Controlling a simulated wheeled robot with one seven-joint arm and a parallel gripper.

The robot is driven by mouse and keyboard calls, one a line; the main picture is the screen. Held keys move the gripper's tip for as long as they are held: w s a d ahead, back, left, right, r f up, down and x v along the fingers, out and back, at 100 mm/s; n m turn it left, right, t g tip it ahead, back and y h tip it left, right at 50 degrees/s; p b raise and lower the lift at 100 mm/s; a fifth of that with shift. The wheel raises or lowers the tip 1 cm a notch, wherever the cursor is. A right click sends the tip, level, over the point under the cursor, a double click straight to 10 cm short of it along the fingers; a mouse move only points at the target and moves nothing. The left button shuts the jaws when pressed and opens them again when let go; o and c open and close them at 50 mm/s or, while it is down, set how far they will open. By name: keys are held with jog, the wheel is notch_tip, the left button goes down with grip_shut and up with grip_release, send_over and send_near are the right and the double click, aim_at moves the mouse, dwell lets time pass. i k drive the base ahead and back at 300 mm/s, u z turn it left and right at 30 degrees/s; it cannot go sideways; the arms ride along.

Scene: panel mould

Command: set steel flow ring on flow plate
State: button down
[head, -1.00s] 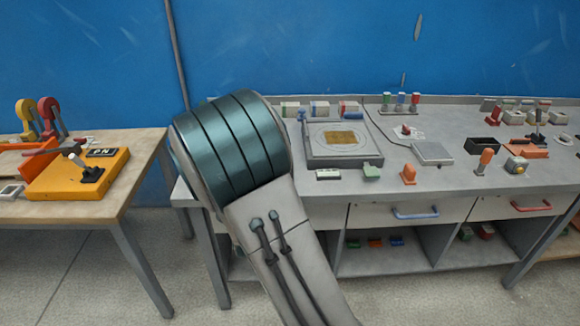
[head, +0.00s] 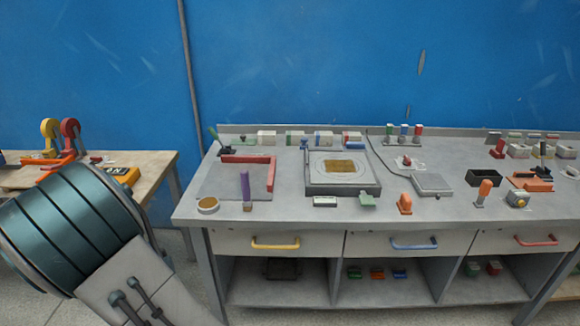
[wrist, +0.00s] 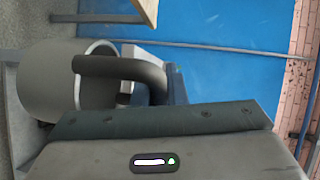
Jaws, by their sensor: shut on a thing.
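A grey, hollow, round-walled piece that looks like the steel flow ring (wrist: 48,82) is at the left of the wrist view, its open end facing right. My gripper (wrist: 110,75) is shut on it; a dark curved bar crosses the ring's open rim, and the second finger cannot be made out. In the head view only my arm shows, at the lower left; the gripper and ring are out of that picture. What looks like the flow plate (head: 315,187), a grey square base with a pale marked circle and a tan centre patch, lies mid-bench, apart from the arm.
The grey bench (head: 300,212) also holds a red angle piece (head: 247,158), a purple upright (head: 246,188), a small round dish (head: 208,204) and an orange piece (head: 405,203). Blocks line the back. A wooden table (head: 150,161) stands at the left.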

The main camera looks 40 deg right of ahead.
aim_at(340, 166)
jog(key=u, duration=2.1)
jog(key=k, duration=1.85)
jog(key=z, duration=1.85)
